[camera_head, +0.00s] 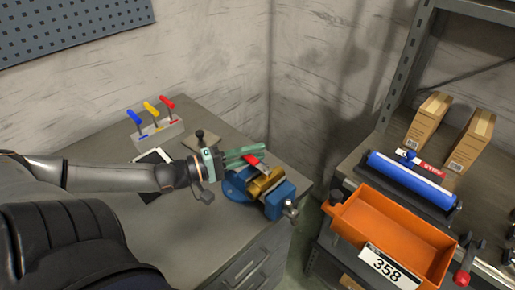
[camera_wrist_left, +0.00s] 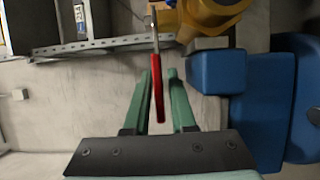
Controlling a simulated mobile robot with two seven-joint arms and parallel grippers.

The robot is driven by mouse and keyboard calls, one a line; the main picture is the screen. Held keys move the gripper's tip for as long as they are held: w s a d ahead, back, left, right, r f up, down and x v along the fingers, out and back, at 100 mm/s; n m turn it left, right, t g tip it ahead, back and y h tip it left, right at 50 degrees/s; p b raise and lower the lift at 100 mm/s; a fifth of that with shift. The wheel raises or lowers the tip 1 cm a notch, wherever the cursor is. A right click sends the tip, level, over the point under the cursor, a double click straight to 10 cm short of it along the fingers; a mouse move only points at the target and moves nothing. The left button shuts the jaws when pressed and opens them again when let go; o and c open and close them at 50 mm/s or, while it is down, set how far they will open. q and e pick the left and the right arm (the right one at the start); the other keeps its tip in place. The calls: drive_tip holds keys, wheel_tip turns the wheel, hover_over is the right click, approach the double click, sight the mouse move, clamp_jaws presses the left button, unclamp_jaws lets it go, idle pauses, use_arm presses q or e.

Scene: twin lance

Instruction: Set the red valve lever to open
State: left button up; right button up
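The red valve lever (camera_head: 251,160) is on a brass valve (camera_head: 266,183) clamped in a blue vise (camera_head: 279,199) on the grey bench. My left gripper (camera_head: 262,154) has green fingers and reaches over the lever from the left, partly covering it. In the left wrist view the red lever (camera_wrist_left: 157,88) lies between the two open fingers (camera_wrist_left: 159,75), with a gap on each side. The brass valve (camera_wrist_left: 213,12) and part of the vise (camera_wrist_left: 215,72) show beyond and to the right. My right gripper is not in view.
A block with blue, yellow and red levers (camera_head: 157,133) stands at the back of the bench. An orange bin (camera_head: 394,235) marked 358, a blue cylinder (camera_head: 411,180) and two cardboard boxes (camera_head: 428,120) are to the right. The bench's front left is clear.

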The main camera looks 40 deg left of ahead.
use_arm(q)
drive_tip(key=shift+w+d, duration=0.3)
drive_tip(key=shift+w, duration=0.2)
clamp_jaws()
idle(1.3)
